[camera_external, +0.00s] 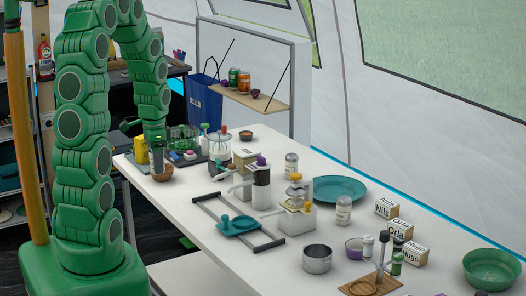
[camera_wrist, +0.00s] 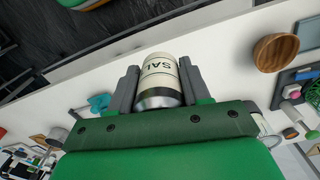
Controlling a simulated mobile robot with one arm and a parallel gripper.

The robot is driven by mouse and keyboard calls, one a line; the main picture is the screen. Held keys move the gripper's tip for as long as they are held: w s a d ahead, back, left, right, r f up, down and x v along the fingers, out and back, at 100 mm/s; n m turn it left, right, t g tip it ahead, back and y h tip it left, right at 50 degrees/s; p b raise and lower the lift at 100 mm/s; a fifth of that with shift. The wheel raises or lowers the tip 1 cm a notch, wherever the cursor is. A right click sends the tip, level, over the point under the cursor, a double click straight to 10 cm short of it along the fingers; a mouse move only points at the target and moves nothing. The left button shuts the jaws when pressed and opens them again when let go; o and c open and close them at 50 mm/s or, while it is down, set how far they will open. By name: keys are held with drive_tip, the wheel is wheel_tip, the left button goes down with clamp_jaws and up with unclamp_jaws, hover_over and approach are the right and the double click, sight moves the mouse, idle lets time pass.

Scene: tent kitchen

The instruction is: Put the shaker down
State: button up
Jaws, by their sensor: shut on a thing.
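In the wrist view, the shaker (camera_wrist: 160,82) is a cream cylinder with a silver end and dark letters reading "SAL". It sits between the two grey fingers of my gripper (camera_wrist: 158,78), which is shut on it. The white table (camera_wrist: 225,45) and its edge lie behind it in that view. I cannot tell whether the shaker touches the table. In the external view my green arm reaches down at the table's far left end. The held shaker cannot be made out there.
A wooden bowl (camera_external: 162,173) stands near the table's left end; it also shows in the wrist view (camera_wrist: 275,52).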

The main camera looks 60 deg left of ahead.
drive_tip(key=shift+w+r, duration=0.1)
drive_tip(key=shift+r, duration=2.95)
drive_tip(key=shift+w+f, duration=0.1)
drive_tip(key=shift+w, duration=0.7)
drive_tip(key=w+d, duration=0.4)
drive_tip(key=w, duration=0.5)
drive_tip(key=w+d, duration=0.3)
drive_tip(key=w, duration=0.6)
drive_tip(key=w+d, duration=0.4)
drive_tip(key=w, duration=0.5)
drive_tip(key=shift+w+d+r, duration=0.25)
drive_tip(key=shift+d, duration=0.05)
drive_tip(key=w+d, duration=0.7)
drive_tip(key=d, duration=0.1)
hover_over(332, 193)
drive_tip(key=s, duration=0.1)
wheel_tip(332, 193, down, 14)
drive_tip(key=shift+w+a+f, duration=0.1)
drive_tip(key=shift+w+f, duration=0.3)
drive_tip(key=shift+w, duration=0.15)
drive_tip(key=shift+f, duration=0.1)
